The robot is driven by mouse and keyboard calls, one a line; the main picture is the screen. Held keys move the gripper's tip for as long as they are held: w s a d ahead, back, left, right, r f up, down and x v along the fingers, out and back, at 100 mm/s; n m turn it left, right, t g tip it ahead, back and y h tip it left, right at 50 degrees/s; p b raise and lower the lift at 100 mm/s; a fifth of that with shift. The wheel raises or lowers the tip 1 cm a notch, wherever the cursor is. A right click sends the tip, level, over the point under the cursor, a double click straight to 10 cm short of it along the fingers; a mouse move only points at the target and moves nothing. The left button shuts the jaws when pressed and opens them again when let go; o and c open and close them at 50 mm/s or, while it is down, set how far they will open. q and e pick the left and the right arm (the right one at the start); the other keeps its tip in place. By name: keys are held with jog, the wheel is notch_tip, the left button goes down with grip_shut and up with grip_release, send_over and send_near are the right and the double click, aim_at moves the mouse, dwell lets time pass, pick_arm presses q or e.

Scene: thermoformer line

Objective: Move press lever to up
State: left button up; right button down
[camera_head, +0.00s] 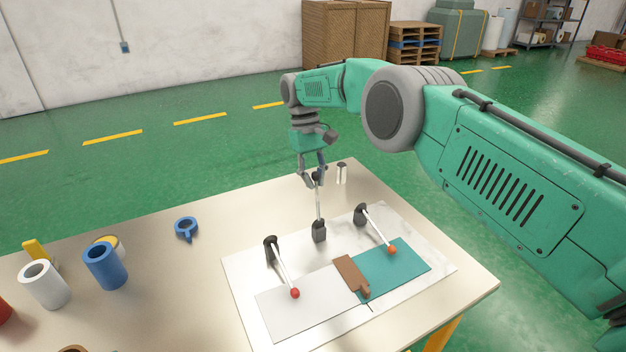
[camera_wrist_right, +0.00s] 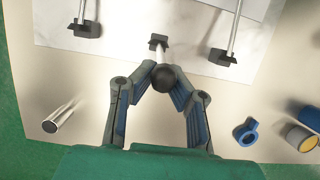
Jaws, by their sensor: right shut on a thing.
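The press lever (camera_head: 318,206) is the middle one of three levers on the white marbled board (camera_head: 238,285). Its rod stands up steeply from a dark base (camera_head: 319,232). My right gripper (camera_head: 315,181) is at the top of this lever. In the right wrist view the lever's black ball knob (camera_wrist_right: 165,79) sits between the fingertips, and the fingers are closed on it. In the head view the fingers partly hide the knob. My left gripper is not in view.
A red-knobbed lever (camera_head: 284,275) and an orange-knobbed lever (camera_head: 378,231) lie low on either side. A metal cylinder (camera_head: 342,173) stands behind. Blue (camera_head: 104,267) and white (camera_head: 45,287) cylinders stand left.

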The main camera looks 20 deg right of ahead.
jog(key=shift+w+r, duration=0.35)
jog(key=shift+r, duration=0.05)
jog(key=c, duration=1.6)
grip_release()
jog(key=shift+o, duration=0.8)
jog(key=shift+f, duration=0.25)
notch_tip(320, 180, up, 10)
jog(key=shift+w, duration=0.25)
jog(key=shift+f, duration=0.1)
